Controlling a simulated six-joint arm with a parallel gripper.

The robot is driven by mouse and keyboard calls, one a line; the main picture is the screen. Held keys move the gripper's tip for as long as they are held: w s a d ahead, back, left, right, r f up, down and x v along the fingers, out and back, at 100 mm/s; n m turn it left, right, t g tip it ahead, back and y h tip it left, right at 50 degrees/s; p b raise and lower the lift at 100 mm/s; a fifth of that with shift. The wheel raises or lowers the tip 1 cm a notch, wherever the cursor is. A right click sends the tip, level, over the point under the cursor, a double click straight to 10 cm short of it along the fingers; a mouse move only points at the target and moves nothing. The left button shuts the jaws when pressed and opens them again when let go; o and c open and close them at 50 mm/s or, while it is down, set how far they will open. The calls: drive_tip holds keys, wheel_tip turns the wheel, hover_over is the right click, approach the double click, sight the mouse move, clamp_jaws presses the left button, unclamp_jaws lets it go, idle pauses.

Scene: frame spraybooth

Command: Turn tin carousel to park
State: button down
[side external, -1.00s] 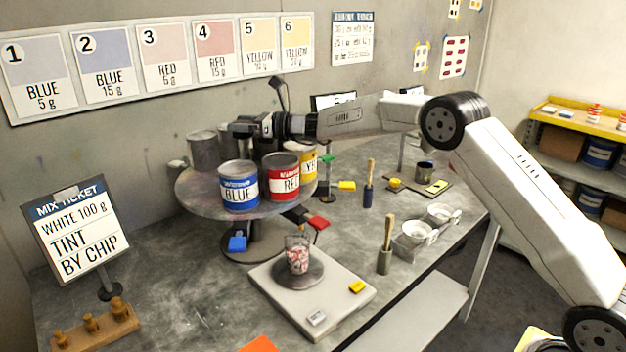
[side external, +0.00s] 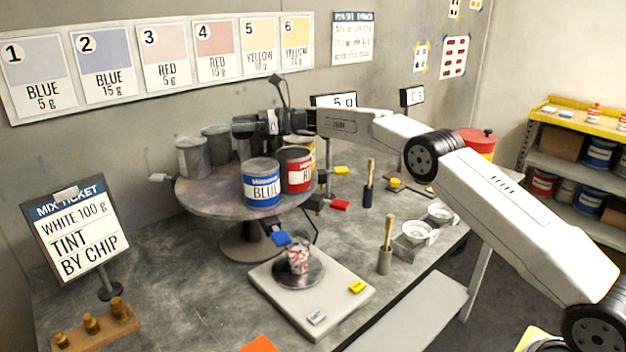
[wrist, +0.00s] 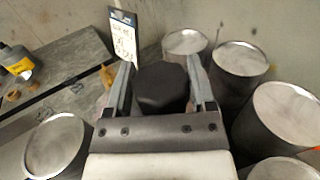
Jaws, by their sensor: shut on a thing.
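The tin carousel (side external: 205,203) is a round grey turntable on a pedestal. It carries a blue tin (side external: 261,186) at its front, a red tin (side external: 296,172) at front right, a partly hidden yellow tin behind red, and grey tins (side external: 190,157) at the back left. My gripper (side external: 243,127) is above the carousel's middle. In the wrist view my gripper (wrist: 160,78) is shut on a dark faceted knob (wrist: 162,90), with a finger on each side. Tin lids (wrist: 240,58) surround it. A blue tab (side external: 280,238) and a red tab (side external: 340,204) stick out below the plate.
A scale (side external: 318,301) with a small cup (side external: 298,259) stands close in front of the carousel. The mix ticket sign (side external: 70,228) is at left, with brass weights (side external: 91,323) below. Brushes (side external: 386,245) and white bowls (side external: 417,231) stand to the right.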

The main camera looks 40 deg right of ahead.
drive_tip(key=shift+r, duration=0.15)
unclamp_jaws()
drive_tip(key=shift+d, duration=0.1)
drive_tip(key=v, duration=0.7)
drive_tip(key=shift+s+d, duration=0.2)
drive_tip(key=shift+d, duration=0.05)
idle(0.3)
